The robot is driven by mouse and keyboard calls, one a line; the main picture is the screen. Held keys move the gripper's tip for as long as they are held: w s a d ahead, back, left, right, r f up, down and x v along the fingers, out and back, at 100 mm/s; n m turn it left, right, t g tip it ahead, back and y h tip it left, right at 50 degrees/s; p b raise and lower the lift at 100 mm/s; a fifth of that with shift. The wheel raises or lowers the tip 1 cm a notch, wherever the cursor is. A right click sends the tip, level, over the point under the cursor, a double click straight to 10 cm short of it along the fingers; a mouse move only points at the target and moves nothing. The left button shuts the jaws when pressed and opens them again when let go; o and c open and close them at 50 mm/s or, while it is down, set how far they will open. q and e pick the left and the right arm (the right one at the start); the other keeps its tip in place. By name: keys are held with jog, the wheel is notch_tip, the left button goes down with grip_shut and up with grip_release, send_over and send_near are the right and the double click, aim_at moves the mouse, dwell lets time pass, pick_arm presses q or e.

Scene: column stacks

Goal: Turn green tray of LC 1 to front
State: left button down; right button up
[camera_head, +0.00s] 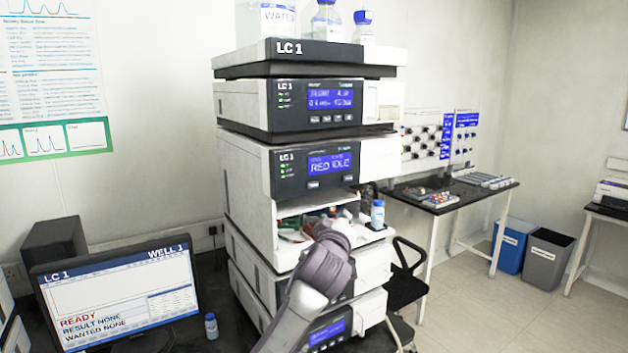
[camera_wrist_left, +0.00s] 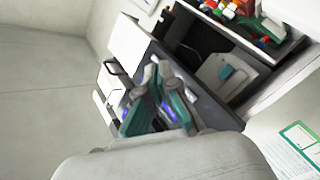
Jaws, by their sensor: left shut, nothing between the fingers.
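The LC 1 stack (camera_head: 240,190) stands in the middle of the head view. Its sampler module has a display (camera_head: 330,162) that appears to read RED IDLE. Below the display is an open compartment (camera_head: 291,210) with red and green items inside, small and partly hidden by my arm. I cannot tell the green tray's outline or which way it faces. My left gripper (camera_head: 328,232) is in front of the compartment, its fingertips hidden in the head view. In the left wrist view the gripper (camera_wrist_left: 158,70) is shut and empty. My right gripper is not in view.
A blue-capped bottle (camera_head: 377,214) stands at the compartment's right side. A monitor (camera_head: 120,295) reading READY, RESULT NONE, WANTED NONE is at lower left, with a small bottle (camera_head: 211,326) beside it. A side table (camera_head: 440,198) and bins (camera_head: 546,258) stand to the right.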

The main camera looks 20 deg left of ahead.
aim_at(313, 185)
pick_arm(q)
jog(key=shift+n, duration=0.3)
jog(key=r, duration=0.4)
jog(key=shift+s+r, duration=0.1)
jog(key=shift+s, duration=0.3)
jog(key=shift+w, duration=0.1)
jog(key=shift+w+a+p, duration=0.2)
jog(key=shift+w+a, duration=0.7)
jog(key=shift+a, duration=0.25)
jog(key=shift+w+a+p, duration=0.25)
jog(key=shift+w+a, duration=0.6)
jog(key=shift+a, duration=0.3)
jog(key=shift+w+a+p, duration=0.2)
jog(key=shift+w+a, duration=0.7)
jog(key=shift+a, duration=0.25)
jog(key=shift+a, duration=0.1)
jog(key=shift+w+a, duration=0.25)
